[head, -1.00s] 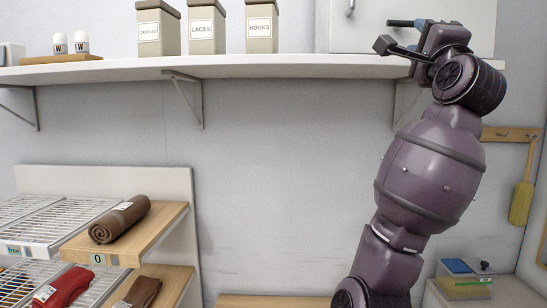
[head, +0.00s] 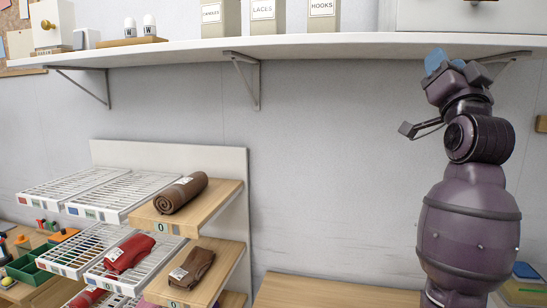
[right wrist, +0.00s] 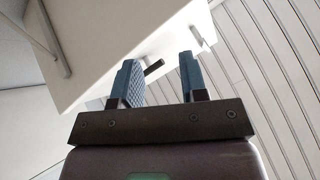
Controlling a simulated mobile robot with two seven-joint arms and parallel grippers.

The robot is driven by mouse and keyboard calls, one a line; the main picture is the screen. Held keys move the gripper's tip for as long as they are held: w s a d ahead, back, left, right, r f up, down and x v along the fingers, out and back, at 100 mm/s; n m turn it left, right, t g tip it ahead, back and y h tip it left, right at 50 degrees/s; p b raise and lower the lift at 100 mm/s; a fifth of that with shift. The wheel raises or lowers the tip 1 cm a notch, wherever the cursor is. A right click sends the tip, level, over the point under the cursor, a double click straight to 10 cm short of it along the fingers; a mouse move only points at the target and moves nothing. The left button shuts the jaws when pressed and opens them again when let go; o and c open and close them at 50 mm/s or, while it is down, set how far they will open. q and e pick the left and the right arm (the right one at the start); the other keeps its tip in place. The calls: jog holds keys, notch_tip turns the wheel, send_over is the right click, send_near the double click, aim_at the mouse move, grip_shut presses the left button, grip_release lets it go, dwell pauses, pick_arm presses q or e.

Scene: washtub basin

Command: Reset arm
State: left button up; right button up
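My right gripper (head: 438,62) is raised at the upper right of the head view, with its blue fingertips pointing up in front of the wall shelf's front edge. In the right wrist view the two blue fingers (right wrist: 160,82) stand apart with nothing held between them. A dark handle (right wrist: 154,70) shows beyond the fingers, apparently on the white cabinet. My left gripper is not in view.
The white wall shelf (head: 290,48) with brackets spans the view and holds labelled boxes (head: 264,14). At lower left, a rack carries a brown roll (head: 181,193), a red cloth (head: 130,252) and a brown cloth (head: 192,268). The space before the middle wall is free.

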jog(key=a+f+n+g+y, duration=0.2)
jog(key=f+n+g, duration=0.15)
jog(key=f, duration=1.75)
jog(key=a+f+n+g+y, duration=0.1)
jog(key=f+n+g+y, duration=0.3)
jog(key=f, duration=1.6)
jog(key=s+f+g+h, duration=0.2)
jog(key=s+f+g, duration=0.5)
jog(key=s+f, duration=2)
notch_tip(320, 180, down, 4)
jog(key=shift+s+d+h, duration=0.25)
jog(key=shift+h, duration=0.05)
